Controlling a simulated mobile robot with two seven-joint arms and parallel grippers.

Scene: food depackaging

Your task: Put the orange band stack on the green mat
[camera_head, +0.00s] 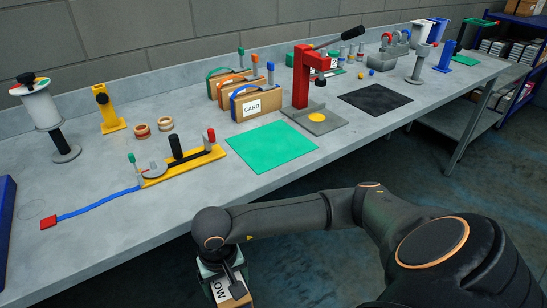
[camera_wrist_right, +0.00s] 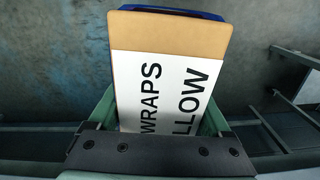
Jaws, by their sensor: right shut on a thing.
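The orange-banded cardboard stack (camera_head: 228,79) stands on the table between a green-banded one (camera_head: 213,76) and a blue-banded one (camera_head: 257,104) labelled CARD. The green mat (camera_head: 270,146) lies flat and bare in front of them. My right gripper (camera_head: 222,273) is below the table's front edge. It is shut on a tan box (camera_wrist_right: 170,35) with a white label reading WRAPS and LLOW and a blue far edge. The green fingers grip the box's two sides in the right wrist view. My left gripper is not in view.
A red press (camera_head: 302,80) stands right of the mat, near a black mat (camera_head: 375,99). A yellow fixture (camera_head: 185,165) with a blue strip lies left. A spool stand (camera_head: 44,110) and two rings stand farther left. The front edge right of the green mat is clear.

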